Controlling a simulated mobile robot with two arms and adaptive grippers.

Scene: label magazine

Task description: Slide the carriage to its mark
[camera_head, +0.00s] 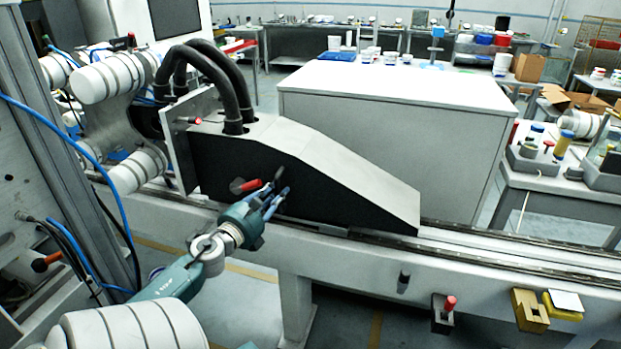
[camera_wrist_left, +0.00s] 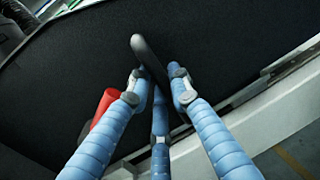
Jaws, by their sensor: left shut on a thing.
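The carriage (camera_head: 340,172) is a wedge-shaped block with a pale top and a black side. It sits on the long rail (camera_head: 470,250), toward the rail's left part. My left gripper (camera_head: 278,191) is at the carriage's black side, shut on a dark grey handle (camera_head: 279,173). In the left wrist view the gripper's blue fingers (camera_wrist_left: 157,78) close around the lower part of this handle (camera_wrist_left: 145,55). A red-ended lever (camera_head: 238,186) is just left of the gripper; its red part also shows in the left wrist view (camera_wrist_left: 103,106). I cannot make out the mark. My right gripper is not in view.
Two thick black hoses (camera_head: 225,75) rise from the carriage's left end beside an upright plate (camera_head: 180,150). The rail right of the carriage looks clear. A red-topped block (camera_head: 444,312) and yellow brackets (camera_head: 530,311) hang on the beam's front. A large white cabinet (camera_head: 400,130) stands behind.

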